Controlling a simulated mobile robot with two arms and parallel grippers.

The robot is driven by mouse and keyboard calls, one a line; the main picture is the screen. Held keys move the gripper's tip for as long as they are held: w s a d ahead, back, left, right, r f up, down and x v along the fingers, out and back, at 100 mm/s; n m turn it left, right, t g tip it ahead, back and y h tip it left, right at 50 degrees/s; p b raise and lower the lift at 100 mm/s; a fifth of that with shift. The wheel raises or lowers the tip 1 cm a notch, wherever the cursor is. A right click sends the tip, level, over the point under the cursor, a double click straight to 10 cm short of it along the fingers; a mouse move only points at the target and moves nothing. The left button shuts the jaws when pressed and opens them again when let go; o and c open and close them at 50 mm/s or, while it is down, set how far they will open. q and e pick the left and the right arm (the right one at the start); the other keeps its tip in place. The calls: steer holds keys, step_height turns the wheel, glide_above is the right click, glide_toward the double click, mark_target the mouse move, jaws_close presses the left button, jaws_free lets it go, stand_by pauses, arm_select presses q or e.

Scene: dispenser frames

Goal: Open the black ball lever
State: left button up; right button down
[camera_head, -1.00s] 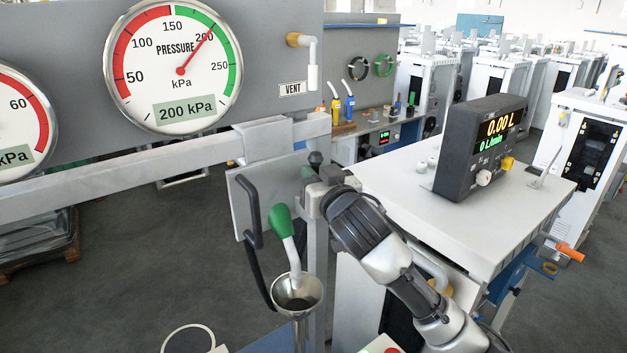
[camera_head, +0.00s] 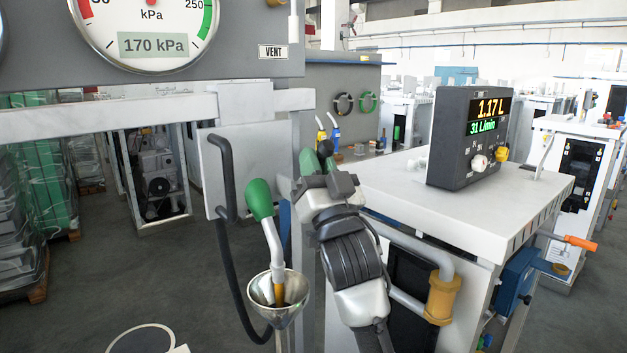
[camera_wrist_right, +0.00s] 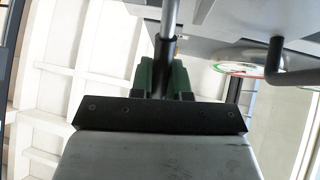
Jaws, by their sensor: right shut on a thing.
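The black ball lever (camera_head: 325,148) shows in the head view as a dark ball just above my right gripper (camera_head: 319,166). My right gripper is shut on the lever. In the wrist view the lever's dark shaft (camera_wrist_right: 164,62) runs between the green finger pads of my right gripper (camera_wrist_right: 164,75). The fingers hide the lower part of the lever. A green-topped spout (camera_head: 268,222) points down into a metal funnel (camera_head: 296,308), with an amber stream at its end. The meter display (camera_head: 490,108) reads 1.17 L and 31 L/min. My left gripper is out of view.
The pressure gauge (camera_head: 153,43) reads 170 kPa. A white cabinet (camera_head: 400,190) stands right of my right arm, with a yellow-sleeved pipe (camera_head: 440,297) on its front. A grey rail (camera_head: 100,122) crosses at the left. Open floor lies at the lower left.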

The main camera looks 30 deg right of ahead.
steer(key=shift+s+f+t+h+b, duration=0.1)
steer(key=shift+t+h+b, duration=0.2)
steer(key=shift+b, duration=0.05)
steer(key=c, duration=1.1)
jaws_free()
steer(key=shift+f, duration=0.1)
steer(key=shift+s+f, duration=0.25)
steer(key=shift+f, duration=0.05)
steer(key=b+v, duration=0.3)
steer(key=v, duration=0.7)
